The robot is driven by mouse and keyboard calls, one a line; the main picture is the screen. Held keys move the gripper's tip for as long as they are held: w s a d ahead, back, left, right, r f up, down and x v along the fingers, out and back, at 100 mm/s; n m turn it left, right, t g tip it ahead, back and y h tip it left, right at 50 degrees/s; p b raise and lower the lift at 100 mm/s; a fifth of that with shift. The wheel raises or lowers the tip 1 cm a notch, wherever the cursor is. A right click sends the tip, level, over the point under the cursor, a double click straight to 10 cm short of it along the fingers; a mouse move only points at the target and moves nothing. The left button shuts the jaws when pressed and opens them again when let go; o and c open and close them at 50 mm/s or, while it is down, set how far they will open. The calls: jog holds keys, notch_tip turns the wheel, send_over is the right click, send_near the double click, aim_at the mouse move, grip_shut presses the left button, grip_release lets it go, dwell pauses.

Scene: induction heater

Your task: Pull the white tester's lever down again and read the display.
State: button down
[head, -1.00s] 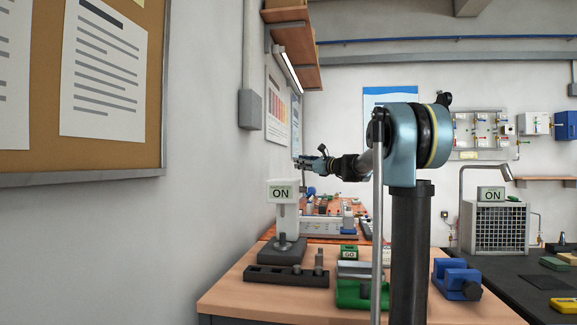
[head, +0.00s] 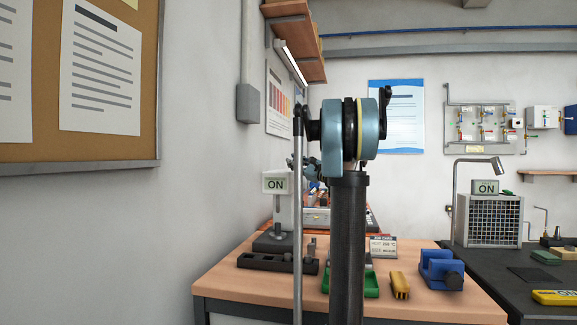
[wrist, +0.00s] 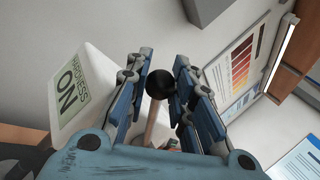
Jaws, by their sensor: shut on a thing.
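The white tester (head: 277,183) stands at the left of the wooden bench. Its display (head: 276,184) reads "ON" in the head view; in the wrist view the display (wrist: 69,88) reads "HARDNESS ON". The lever is a pale rod with a black ball knob (wrist: 160,86), beside the tester's white head. My gripper (wrist: 160,70) is shut on the lever, with its blue fingers on both sides of the knob. In the head view my own arm largely hides the gripper and lever.
On the bench are a dark block with slots (head: 262,262), a green tray (head: 371,285), a yellow-brown piece (head: 400,285), a blue vise-like tool (head: 440,268) and a small sign (head: 383,247). The wall rises close on the left. A boxed unit reading "ON" (head: 486,187) stands right.

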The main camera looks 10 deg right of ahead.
dwell(0.3)
jog(key=c, duration=1.3)
grip_release()
jog(key=shift+c, duration=0.2)
jog(key=v, duration=1.2)
jog(key=shift+d+f, duration=0.1)
jog(key=shift+d, duration=0.05)
